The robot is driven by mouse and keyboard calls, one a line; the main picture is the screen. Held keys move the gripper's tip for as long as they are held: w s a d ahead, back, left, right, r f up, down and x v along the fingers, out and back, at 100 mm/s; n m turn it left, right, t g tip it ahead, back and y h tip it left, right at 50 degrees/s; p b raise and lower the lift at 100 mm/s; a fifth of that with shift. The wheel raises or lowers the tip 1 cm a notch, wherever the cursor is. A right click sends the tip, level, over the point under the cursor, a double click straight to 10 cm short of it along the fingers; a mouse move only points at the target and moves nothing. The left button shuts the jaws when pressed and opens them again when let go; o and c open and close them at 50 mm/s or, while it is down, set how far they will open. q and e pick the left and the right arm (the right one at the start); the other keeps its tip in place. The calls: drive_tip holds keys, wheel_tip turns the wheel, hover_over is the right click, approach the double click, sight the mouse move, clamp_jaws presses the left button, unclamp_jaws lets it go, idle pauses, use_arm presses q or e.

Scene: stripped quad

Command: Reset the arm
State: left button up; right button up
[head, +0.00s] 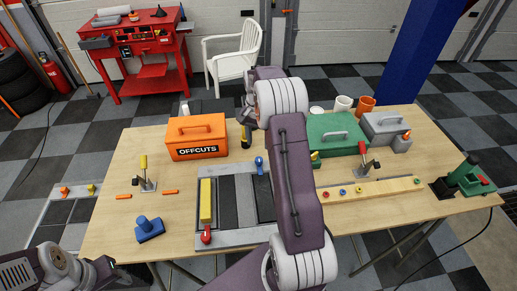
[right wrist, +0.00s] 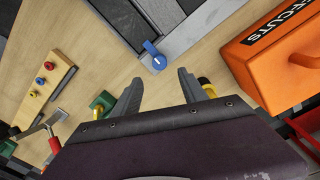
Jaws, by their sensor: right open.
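My right arm (head: 293,170) reaches up over the middle of the table and hides part of it. In the right wrist view, my right gripper (right wrist: 160,85) is open and empty, its two fingers apart above the table. A blue knob (right wrist: 155,56) on the grey frame shows beyond the gap; it also shows in the head view (head: 259,165). A yellow and black object (right wrist: 207,86) is beside the right finger. My left gripper (head: 104,272) is low at the left, off the table's front edge; its jaw opening is unclear.
The wooden table (head: 110,225) bears an orange OFFCUTS box (head: 196,137), a blue block (head: 149,229), a yellow bar with red handle (head: 206,203), a green box (head: 335,135), a grey box (head: 386,130) and a knobbed strip (head: 370,190). Bare wood lies at the front left.

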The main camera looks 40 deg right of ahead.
idle(0.5)
drive_tip(key=s+a+r+n, duration=0.1)
drive_tip(key=a+r+n, duration=0.15)
drive_tip(key=a, duration=0.45)
drive_tip(key=s+a+r+n, duration=0.2)
drive_tip(key=a+r, duration=0.1)
drive_tip(key=a, duration=0.4)
drive_tip(key=s+a+f+n, duration=0.3)
drive_tip(key=s, duration=0.4)
drive_tip(key=s+a+f+n+t, duration=0.1)
drive_tip(key=s+a+f+n, duration=0.2)
drive_tip(key=s, duration=0.4)
drive_tip(key=shift+s+a+f+n+b, duration=0.3)
drive_tip(key=shift+a+f+n, duration=0.1)
drive_tip(key=shift+f, duration=0.1)
